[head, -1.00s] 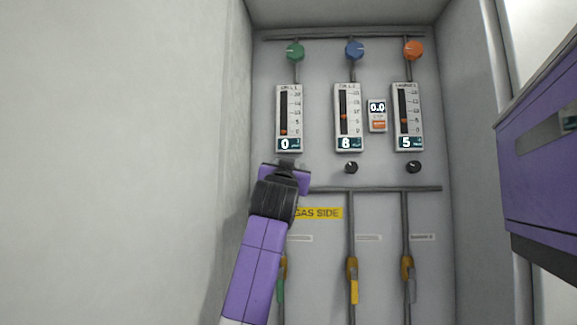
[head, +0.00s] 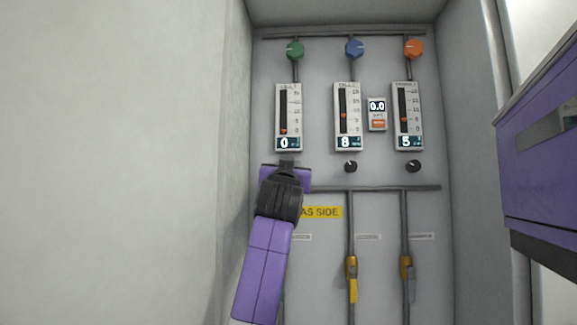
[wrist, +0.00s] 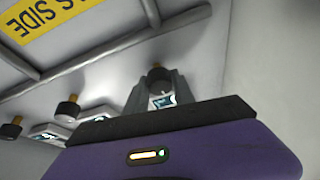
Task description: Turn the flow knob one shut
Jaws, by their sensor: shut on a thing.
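Flow knob one, a dark round knob (wrist: 158,77), sits between the two grey fingers of my gripper (wrist: 158,90) in the wrist view. The fingers are shut on it. In the head view my gripper (head: 286,164) is just below the leftmost flow meter (head: 288,117) and hides the knob. That meter's display reads 0 and its orange marker is near the bottom of the scale.
The middle meter (head: 348,116) reads 8 and the right meter (head: 408,115) reads 5. Their black knobs (head: 350,167) (head: 414,166) sit below them. A horizontal pipe (head: 380,188) runs under the knobs. A purple panel (head: 540,165) stands at the right.

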